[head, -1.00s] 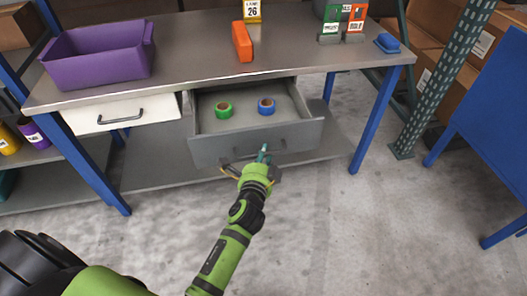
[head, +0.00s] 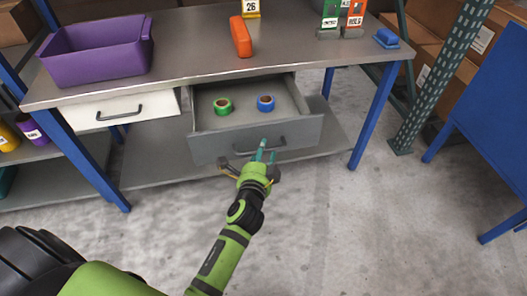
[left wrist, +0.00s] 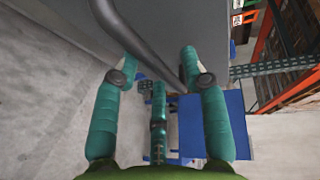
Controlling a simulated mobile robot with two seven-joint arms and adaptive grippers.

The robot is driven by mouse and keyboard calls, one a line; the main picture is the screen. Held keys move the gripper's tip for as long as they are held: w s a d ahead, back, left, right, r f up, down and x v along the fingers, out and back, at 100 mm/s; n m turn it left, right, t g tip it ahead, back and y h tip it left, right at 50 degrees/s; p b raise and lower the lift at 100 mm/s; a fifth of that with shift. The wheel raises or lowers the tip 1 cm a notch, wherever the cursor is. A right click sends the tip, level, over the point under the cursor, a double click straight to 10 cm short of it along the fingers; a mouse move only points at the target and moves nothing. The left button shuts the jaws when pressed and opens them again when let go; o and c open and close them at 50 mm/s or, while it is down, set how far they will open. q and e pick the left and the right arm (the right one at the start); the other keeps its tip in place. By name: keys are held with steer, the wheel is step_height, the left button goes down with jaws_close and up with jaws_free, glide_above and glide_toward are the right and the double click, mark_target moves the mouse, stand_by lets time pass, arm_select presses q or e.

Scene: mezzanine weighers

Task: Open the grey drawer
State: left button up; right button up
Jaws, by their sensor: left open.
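The grey drawer (head: 217,146) is pulled out from under the metal workbench. A green tape roll (head: 222,106) and a blue tape roll (head: 265,104) lie inside it. Its dark bar handle (head: 260,146) is on the front face. My left gripper (head: 262,160) is just in front of the drawer, at the handle. In the left wrist view the handle (left wrist: 140,45) runs between the spread teal fingers (left wrist: 158,85). The gripper is open; whether a finger touches the handle I cannot tell. My right gripper is not in view.
A white drawer (head: 118,109) beside it is shut. The workbench top (head: 190,50) carries a purple bin (head: 98,52), an orange object (head: 240,37) and a blue object (head: 387,38). A blue table leg (head: 370,118) stands right of the grey drawer. The floor in front is clear.

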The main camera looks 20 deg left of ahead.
arm_select(q)
steer(key=v, duration=0.7)
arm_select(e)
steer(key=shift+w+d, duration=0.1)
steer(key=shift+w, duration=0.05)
arm_select(q)
steer(key=shift+w, duration=0.1)
